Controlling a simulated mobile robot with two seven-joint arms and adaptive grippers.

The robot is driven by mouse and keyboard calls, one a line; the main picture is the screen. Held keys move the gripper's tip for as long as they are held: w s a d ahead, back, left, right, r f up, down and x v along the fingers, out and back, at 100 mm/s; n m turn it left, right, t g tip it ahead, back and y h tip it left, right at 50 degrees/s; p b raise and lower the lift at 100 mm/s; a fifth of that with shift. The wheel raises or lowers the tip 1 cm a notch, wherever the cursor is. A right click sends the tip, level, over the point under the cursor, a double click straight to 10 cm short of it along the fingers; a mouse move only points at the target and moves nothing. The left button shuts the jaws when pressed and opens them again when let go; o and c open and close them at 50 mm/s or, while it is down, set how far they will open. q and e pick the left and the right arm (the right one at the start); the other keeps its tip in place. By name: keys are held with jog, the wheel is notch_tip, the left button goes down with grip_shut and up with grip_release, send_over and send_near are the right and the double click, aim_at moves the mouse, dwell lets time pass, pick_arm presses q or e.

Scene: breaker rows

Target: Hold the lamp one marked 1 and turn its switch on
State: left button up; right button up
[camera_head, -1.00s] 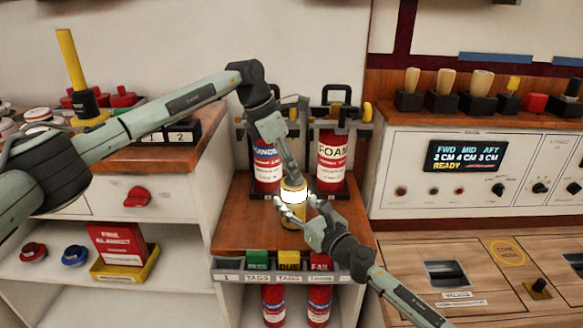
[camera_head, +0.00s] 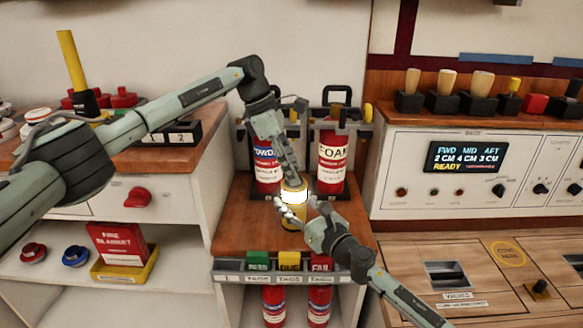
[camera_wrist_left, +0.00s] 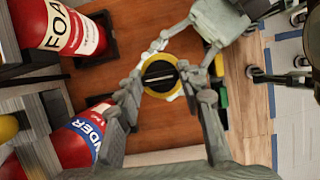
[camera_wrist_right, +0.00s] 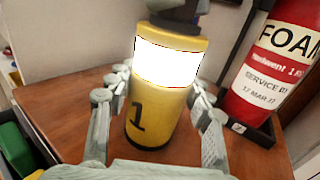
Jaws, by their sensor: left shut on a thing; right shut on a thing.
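The yellow lamp marked 1 (camera_wrist_right: 147,115) stands upright on the brown wooden top, with a bright white band around its upper part. In the head view the lamp (camera_head: 293,213) is partly covered by both grippers. From above, in the left wrist view, its round black switch (camera_wrist_left: 160,76) shows a pale line across it and a yellow rim around it. My left gripper (camera_head: 293,178) reaches down from above and is shut on the switch. My right gripper (camera_wrist_right: 158,105) is shut on the lamp's body from the front, one finger on each side.
Two red extinguishers, one marked FOAM (camera_head: 332,160) and the other (camera_head: 265,165), stand close behind the lamp. Tag bins, including a green one (camera_head: 257,261), line the front edge. A control panel (camera_head: 470,175) is at the right. A counter with a drawer (camera_head: 100,205) is at the left.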

pick_arm(q)
jog(key=o, duration=1.2)
jog(key=v, duration=1.2)
jog(key=shift+r, duration=0.1)
pick_arm(e)
jog(key=o, duration=1.7)
jog(key=shift+s, duration=0.1)
